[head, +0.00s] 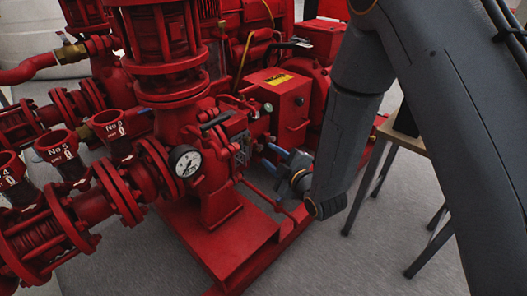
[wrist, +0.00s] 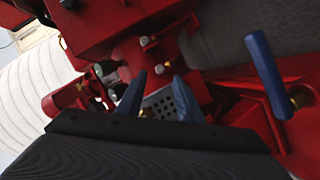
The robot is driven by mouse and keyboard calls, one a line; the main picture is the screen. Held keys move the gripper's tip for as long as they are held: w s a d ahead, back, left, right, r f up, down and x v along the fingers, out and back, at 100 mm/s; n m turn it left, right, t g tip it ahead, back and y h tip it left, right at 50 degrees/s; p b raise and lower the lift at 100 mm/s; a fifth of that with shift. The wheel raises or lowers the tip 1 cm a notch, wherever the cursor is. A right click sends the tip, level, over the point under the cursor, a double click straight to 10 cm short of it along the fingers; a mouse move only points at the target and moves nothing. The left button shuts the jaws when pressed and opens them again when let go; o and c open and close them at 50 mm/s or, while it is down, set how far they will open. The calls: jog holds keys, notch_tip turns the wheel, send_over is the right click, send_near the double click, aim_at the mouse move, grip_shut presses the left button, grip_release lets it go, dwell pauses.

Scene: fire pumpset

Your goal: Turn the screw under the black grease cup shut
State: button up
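My gripper (wrist: 159,76) shows in the wrist view as two blue fingers on a black body. The fingers stand apart with nothing between them, pointing at the red pump housing and a perforated grey plate (wrist: 160,103). In the head view its blue fingers (head: 268,156) are low beside the pump, right of the pressure gauge. Small dark round parts (wrist: 119,90) lie left of the fingers in the wrist view; I cannot tell whether one is the black grease cup. The screw is not discernible.
The red pumpset carries a white gauge (head: 186,161), a red box (head: 280,95) and numbered outlets (head: 110,124). A blue lever (wrist: 264,72) is close on the right in the wrist view. A wooden-topped table (head: 402,135) stands behind my arm. Grey floor is open in front.

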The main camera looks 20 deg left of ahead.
aim_at(262, 148)
jog(key=b+x, duration=0.2)
jog(key=x, duration=0.4)
grip_shut()
